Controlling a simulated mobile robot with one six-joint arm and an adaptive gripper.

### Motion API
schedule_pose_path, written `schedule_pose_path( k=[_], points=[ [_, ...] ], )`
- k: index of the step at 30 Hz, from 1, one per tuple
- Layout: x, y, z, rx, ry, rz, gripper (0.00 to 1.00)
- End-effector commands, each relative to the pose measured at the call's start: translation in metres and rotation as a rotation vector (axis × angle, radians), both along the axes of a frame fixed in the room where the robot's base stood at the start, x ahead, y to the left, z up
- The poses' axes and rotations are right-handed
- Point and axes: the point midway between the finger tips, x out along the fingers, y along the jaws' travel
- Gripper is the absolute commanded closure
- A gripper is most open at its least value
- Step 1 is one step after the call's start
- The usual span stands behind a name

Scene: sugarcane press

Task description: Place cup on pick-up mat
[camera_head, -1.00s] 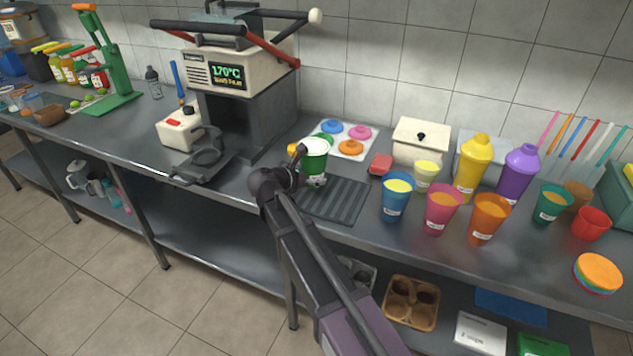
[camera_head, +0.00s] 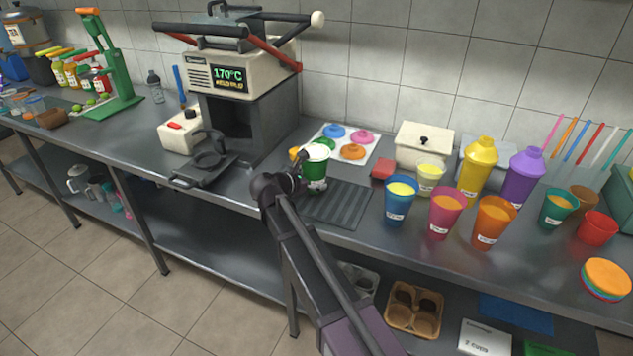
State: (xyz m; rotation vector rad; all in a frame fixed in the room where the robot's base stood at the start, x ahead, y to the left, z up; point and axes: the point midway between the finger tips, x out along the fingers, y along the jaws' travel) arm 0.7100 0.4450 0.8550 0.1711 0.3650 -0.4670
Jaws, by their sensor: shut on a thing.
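A green cup (camera_head: 315,169) with a white rim is upright at the far left corner of the dark ribbed mat (camera_head: 343,206). My gripper (camera_head: 301,179) is shut on the cup from the left, and my arm partly hides the cup's side. The cup appears low over the mat's far left edge; I cannot tell whether its base touches the mat. The mat lies flat on the steel counter, its near left part partly covered by my arm.
Several filled cups, including a blue one (camera_head: 397,205), stand right of the mat. A red block (camera_head: 382,169) and a white lidded box (camera_head: 424,144) are behind it. A tray of colored lids (camera_head: 350,137) lies behind the cup. A hot press (camera_head: 240,90) stands to the left.

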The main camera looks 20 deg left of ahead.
Motion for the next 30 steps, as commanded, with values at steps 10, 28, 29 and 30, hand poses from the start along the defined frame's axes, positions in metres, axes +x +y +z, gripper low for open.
schedule_pose_path(
  k=[10,28,29,30],
  points=[
    [0.000,0.000,-0.017,0.000,-0.001,0.000,0.73],
    [0.000,0.000,-0.019,0.000,0.000,-0.001,0.00],
    [0.000,0.000,-0.019,0.000,0.000,-0.001,0.00],
    [0.000,0.000,-0.019,0.000,0.000,-0.001,0.00]
  ],
)
